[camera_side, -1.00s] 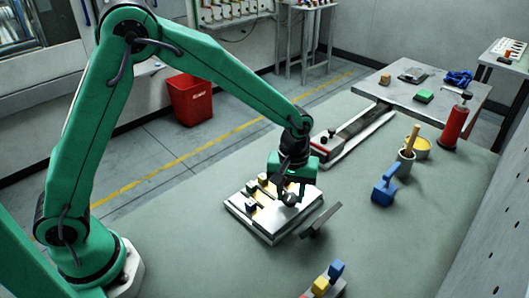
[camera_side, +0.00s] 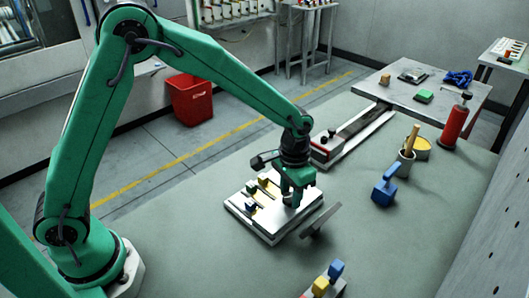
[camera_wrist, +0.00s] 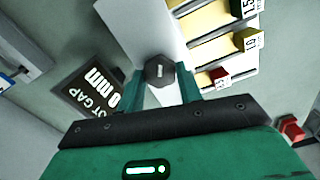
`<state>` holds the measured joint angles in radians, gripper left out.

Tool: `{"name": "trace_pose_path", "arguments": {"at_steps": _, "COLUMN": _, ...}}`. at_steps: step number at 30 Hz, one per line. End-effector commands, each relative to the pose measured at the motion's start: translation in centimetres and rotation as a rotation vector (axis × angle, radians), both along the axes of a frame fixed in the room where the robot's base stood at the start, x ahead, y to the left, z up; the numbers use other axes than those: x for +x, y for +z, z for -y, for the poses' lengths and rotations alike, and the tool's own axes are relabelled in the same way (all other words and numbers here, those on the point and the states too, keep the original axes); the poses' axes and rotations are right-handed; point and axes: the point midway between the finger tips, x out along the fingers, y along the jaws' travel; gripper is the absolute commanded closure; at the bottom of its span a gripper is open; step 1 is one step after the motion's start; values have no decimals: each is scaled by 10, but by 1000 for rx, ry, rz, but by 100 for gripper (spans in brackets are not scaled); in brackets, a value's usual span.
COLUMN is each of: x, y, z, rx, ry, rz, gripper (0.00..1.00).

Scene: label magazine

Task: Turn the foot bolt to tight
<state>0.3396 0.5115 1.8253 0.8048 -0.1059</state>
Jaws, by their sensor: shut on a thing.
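The foot bolt (camera_wrist: 159,70) shows in the wrist view as a dark hexagonal head with a small pale mark. My gripper (camera_wrist: 161,84) has one green finger on each side of it and is shut on it. In the side view my gripper (camera_side: 297,203) points down over the right part of the label magazine (camera_side: 268,236), and hides the bolt there. The magazine is a pale plate with yellow lanes and small coloured blocks. A dark display (camera_wrist: 91,92) beside the plate reads "GAP 0 mm", its first word partly cut off.
A tilted grey panel (camera_side: 321,219) stands right of the magazine. Yellow and blue blocks (camera_side: 328,278) sit at the front. A blue-handled tool (camera_side: 385,187), a cup (camera_side: 404,164) and a red cylinder (camera_side: 455,126) are to the right. Bench between is clear.

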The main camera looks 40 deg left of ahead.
Motion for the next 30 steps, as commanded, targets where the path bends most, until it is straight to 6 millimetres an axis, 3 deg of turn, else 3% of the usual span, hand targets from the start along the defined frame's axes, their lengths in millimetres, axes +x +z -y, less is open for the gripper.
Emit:
{"name": "trace_pose_path", "arguments": {"at_steps": 18, "x": 0, "y": 1, "z": 1, "rx": 0, "ry": -574, "rz": 0, "gripper": 88}}
{"name": "trace_pose_path", "arguments": {"at_steps": 30, "x": 0, "y": 1, "z": 1, "rx": 0, "ry": -794, "rz": 0, "gripper": 88}}
